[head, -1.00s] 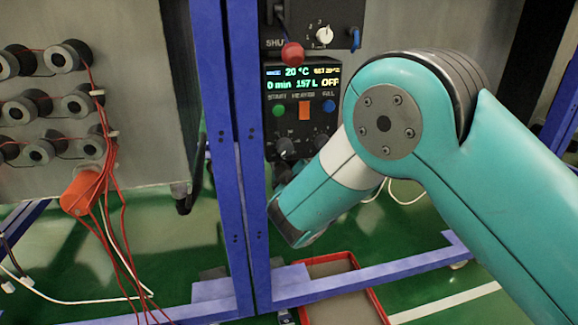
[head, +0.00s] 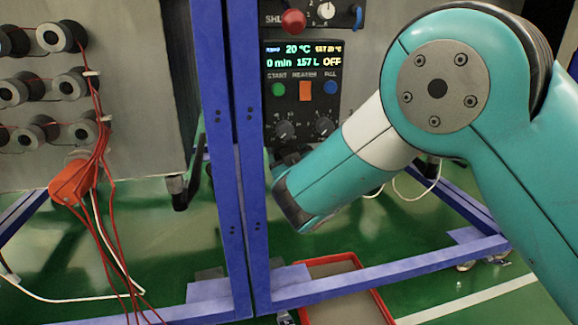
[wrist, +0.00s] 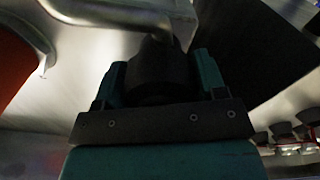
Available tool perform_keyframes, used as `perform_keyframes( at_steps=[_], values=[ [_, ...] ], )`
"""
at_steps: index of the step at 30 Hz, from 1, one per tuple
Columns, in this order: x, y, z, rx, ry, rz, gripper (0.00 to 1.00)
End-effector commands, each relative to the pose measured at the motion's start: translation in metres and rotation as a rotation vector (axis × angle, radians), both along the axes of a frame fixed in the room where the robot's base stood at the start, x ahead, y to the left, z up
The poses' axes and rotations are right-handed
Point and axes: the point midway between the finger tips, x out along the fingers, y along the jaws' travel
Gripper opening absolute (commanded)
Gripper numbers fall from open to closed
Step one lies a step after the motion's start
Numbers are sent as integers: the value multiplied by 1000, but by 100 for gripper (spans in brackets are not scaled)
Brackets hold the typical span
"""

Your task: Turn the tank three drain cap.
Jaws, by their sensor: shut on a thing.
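In the wrist view my gripper (wrist: 160,80) has its two teal fingers on either side of a dark round cap (wrist: 158,72). The fingers are shut on the cap. A metal pipe (wrist: 115,12) runs just beyond it at the top of the view.
A control panel (head: 303,95) with a lit display, buttons and knobs faces me. Blue frame posts (head: 236,150) stand beside it. A red-rimmed tray (head: 372,300) lies on the green floor.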

Motion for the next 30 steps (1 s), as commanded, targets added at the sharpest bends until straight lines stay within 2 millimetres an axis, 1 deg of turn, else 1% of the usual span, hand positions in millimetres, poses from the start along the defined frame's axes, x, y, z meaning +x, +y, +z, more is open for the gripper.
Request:
perform_keyframes(
  at_steps=[1,9,25,26,27,28,29,30],
  values=[
    [-1,0,-3,26,6,2,41],
    [-1,1,-1,125,37,2,41],
    [-1,1,0,150,45,2,41],
    [-1,1,0,150,45,2,70],
    [-1,1,0,150,45,2,79],
    [-1,1,0,149,45,2,86],
    [-1,1,0,150,44,2,90],
    [-1,1,0,150,43,1,90]
  ],
)
